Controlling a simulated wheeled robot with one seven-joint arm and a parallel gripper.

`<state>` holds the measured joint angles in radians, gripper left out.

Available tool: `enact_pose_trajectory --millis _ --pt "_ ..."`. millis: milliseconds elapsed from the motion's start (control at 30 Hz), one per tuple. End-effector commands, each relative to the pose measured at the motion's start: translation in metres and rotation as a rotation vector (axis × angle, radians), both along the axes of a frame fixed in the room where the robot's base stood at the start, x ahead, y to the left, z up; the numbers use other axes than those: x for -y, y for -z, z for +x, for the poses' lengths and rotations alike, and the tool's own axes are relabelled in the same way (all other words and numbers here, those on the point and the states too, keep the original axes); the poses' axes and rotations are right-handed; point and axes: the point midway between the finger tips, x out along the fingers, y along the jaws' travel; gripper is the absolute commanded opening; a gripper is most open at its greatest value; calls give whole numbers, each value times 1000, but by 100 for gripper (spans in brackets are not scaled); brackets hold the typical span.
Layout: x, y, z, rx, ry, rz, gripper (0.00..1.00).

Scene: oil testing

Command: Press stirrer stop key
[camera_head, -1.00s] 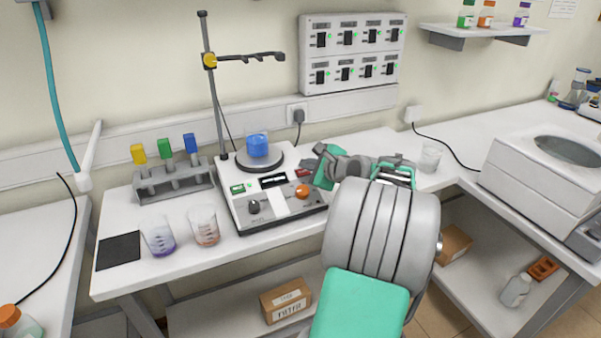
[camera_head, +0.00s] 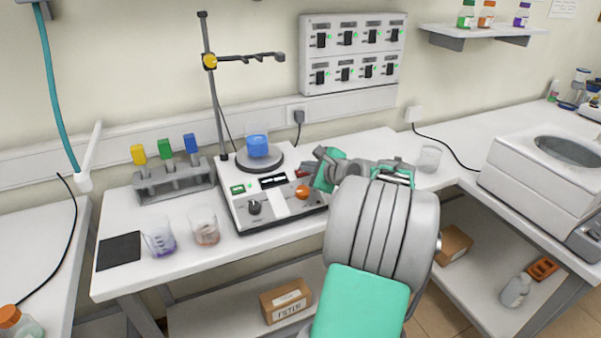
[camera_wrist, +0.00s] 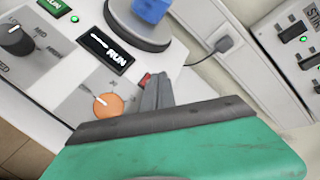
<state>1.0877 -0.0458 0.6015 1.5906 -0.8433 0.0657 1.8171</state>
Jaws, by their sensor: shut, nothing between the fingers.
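The white stirrer (camera_head: 243,216) stands on the bench with a control panel on its front. A red key (camera_head: 303,173) is at the panel's right side. In the wrist view the red key (camera_wrist: 146,79) is partly hidden behind my fingertips. My gripper (camera_head: 319,153) is shut and empty at the right of the stirrer. In the wrist view its fingers (camera_wrist: 154,92) are together beside the red key; I cannot tell whether they touch it. The panel display (camera_wrist: 107,49) reads RUN. A green key (camera_head: 237,189) is at the panel's left. A beaker of blue liquid (camera_head: 257,147) sits on the plate.
An orange knob (camera_head: 302,192) and a dark knob (camera_head: 254,208) are on the panel. A clamp stand (camera_head: 214,95) rises behind the stirrer. An empty beaker (camera_head: 429,158) is right of my arm.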

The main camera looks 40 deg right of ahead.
Motion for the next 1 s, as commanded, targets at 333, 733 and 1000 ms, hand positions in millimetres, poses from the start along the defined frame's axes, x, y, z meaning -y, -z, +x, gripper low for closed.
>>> enact_pose_trajectory --millis 333,733,1000 --pt "0 1 0 0 0 0 0" --pt "1 6 2 0 0 1 0" --pt "1 8 3 -1 0 1 0"
